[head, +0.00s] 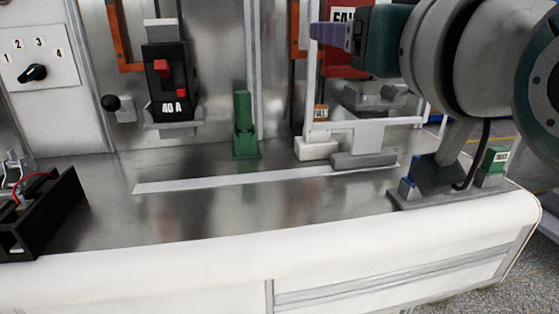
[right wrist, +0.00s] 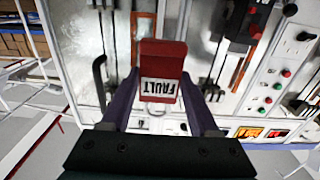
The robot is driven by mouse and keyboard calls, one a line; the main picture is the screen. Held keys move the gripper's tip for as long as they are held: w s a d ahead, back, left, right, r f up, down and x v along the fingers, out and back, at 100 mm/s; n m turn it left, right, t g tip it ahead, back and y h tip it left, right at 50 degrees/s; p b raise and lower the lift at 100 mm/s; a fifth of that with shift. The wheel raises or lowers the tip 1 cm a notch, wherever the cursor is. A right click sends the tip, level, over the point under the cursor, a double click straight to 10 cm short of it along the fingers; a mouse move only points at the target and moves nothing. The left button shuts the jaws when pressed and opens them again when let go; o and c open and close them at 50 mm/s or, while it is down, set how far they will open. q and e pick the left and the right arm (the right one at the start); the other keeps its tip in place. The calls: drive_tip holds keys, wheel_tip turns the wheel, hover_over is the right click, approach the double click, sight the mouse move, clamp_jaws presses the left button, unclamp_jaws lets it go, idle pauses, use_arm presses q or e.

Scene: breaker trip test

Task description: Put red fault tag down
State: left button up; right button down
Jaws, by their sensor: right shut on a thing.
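The red fault tag (right wrist: 161,72) sits between the two purple fingers of my right gripper (right wrist: 163,95) in the right wrist view, its white FAULT label upside down there. In the head view the red tag (head: 345,68) hangs in the air at the top, partly hidden by the gripper. My right gripper (head: 330,36) is shut on it, above the back of the bench (head: 220,225). My left gripper is out of view.
A black 40 A breaker (head: 168,85) with red parts is on the back panel. A green upright piece (head: 243,130) stands right of it. A white frame on a grey base (head: 362,158) is below my right gripper. A black open box (head: 45,215) stands at left. The bench front is clear.

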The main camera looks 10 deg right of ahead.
wheel_tip(320, 180, down, 16)
drive_tip(key=b, duration=0.4)
drive_tip(key=shift+r, duration=0.15)
drive_tip(key=shift+f+b, duration=0.75)
drive_tip(key=shift+f, duration=1.2)
drive_tip(key=shift+f, duration=0.1)
drive_tip(key=shift+c, duration=0.7)
unclamp_jaws()
